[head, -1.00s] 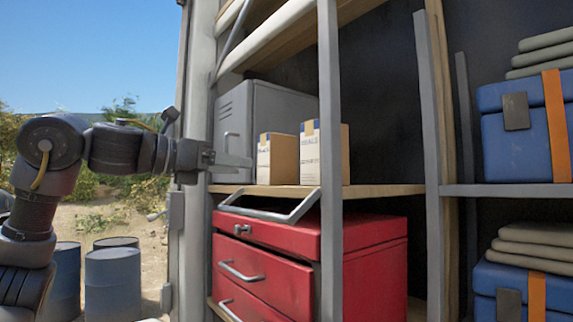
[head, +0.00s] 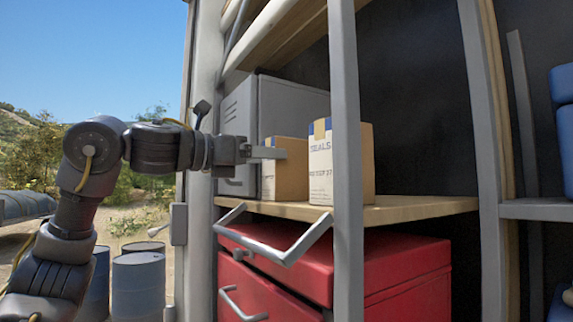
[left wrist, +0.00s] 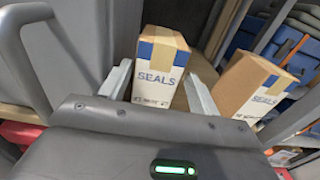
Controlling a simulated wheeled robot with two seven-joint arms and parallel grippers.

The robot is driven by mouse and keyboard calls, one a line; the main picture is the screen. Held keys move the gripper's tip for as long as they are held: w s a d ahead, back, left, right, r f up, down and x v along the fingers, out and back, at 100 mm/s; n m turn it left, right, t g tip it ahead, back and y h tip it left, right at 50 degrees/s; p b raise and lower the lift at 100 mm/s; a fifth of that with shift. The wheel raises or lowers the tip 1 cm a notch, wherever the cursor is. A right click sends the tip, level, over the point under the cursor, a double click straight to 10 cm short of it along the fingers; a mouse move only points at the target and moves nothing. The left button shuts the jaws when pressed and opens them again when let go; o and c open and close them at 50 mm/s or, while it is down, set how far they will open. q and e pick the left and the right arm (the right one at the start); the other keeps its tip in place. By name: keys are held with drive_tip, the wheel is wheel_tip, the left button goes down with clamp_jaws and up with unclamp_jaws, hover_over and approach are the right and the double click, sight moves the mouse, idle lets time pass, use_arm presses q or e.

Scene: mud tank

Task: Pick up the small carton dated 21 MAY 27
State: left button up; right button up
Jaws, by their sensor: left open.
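Two small brown cartons with white, blue-edged labels and tan tape stand on the wooden shelf (head: 425,207). The left carton (head: 291,181) has my left gripper (head: 266,152) at its upper front. In the left wrist view this carton (left wrist: 161,67) stands between the two open fingers of my gripper (left wrist: 158,80). Its label reads SEALS, with a small line below that is hard to read but seems to end in 27. The right carton (head: 320,168), also marked SEALS, stands beside it, outside the fingers, and shows in the left wrist view (left wrist: 250,88). Its date is not legible.
A grey metal locker (head: 285,103) stands behind the cartons. A grey upright post (head: 347,120) rises in front of the shelf, beside the right carton. A red tool chest (head: 390,268) with a raised grey handle (head: 275,247) is below. Blue cases (head: 566,145) are at far right.

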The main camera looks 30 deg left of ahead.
sight(286, 161)
use_arm(q)
drive_tip(key=shift+w+d, duration=0.2)
drive_tip(key=shift+w, duration=0.35)
drive_tip(key=shift+f, duration=0.1)
drive_tip(key=p+x, duration=0.3)
drive_tip(key=x, duration=0.1)
drive_tip(key=shift+f+p, duration=0.1)
drive_tip(key=shift+p, duration=0.25)
drive_tip(key=shift+w+d+f, duration=0.15)
drive_tip(key=shift+w+d, duration=0.1)
drive_tip(key=shift+w, duration=0.2)
drive_tip(key=shift+s+a, duration=0.1)
drive_tip(key=shift+s, duration=0.15)
drive_tip(key=shift+c, duration=0.4)
drive_tip(key=shift+s, duration=0.1)
drive_tip(key=shift+c, duration=1.3)
drive_tip(key=c, duration=0.5)
drive_tip(key=shift+c, duration=0.2)
use_arm(e)
drive_tip(key=r, duration=0.2)
drive_tip(key=w+r, duration=0.1)
drive_tip(key=r, duration=0.1)
drive_tip(key=shift+w+a, duration=0.1)
drive_tip(key=shift+a, duration=0.05)
